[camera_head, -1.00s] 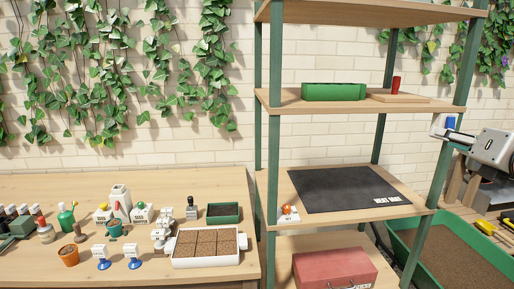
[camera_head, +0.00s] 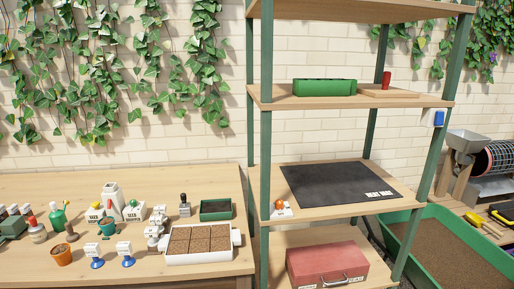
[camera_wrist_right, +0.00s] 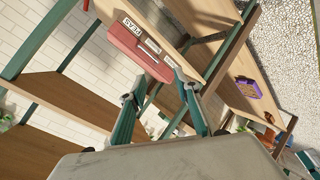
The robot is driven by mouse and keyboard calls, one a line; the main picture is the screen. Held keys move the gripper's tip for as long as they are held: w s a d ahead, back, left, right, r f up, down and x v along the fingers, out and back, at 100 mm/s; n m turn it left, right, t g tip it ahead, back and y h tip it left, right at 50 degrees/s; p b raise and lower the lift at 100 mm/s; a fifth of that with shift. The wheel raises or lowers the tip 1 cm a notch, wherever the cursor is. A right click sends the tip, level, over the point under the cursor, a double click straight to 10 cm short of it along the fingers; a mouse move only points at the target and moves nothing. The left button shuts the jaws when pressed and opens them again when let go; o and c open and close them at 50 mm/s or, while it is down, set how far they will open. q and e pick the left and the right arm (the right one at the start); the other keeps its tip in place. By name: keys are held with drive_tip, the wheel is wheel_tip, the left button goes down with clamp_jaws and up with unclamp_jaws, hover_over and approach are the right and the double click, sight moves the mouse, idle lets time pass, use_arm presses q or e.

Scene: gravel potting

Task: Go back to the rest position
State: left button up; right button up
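My right gripper (camera_wrist_right: 155,76) shows in the right wrist view. Its two teal and grey fingers stand apart with nothing between them, so it is open and empty. Beyond the fingers, the red case (camera_wrist_right: 138,52) shows on a shelf, with no visible contact. In the head view the same red case (camera_head: 326,264) rests on the low shelf of the rack. Neither of my grippers shows in the head view, and my left gripper is in no view.
The green-posted rack (camera_head: 265,150) carries a black heat mat (camera_head: 335,183) and a green planter (camera_head: 324,88). A wooden bench (camera_head: 120,180) on the left holds a white seed tray (camera_head: 200,259), pots and bottles. A green soil bed (camera_head: 440,219) lies at right.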

drive_tip(key=s+a+f+m, duration=0.4)
drive_tip(key=s+a+f, duration=0.1)
drive_tip(key=a, duration=0.3)
drive_tip(key=s+a+f+m+g, duration=0.1)
drive_tip(key=s+a+f+m, duration=0.3)
drive_tip(key=s+a+f, duration=0.2)
drive_tip(key=shift+s+a, duration=0.8)
drive_tip(key=shift+a, duration=0.25)
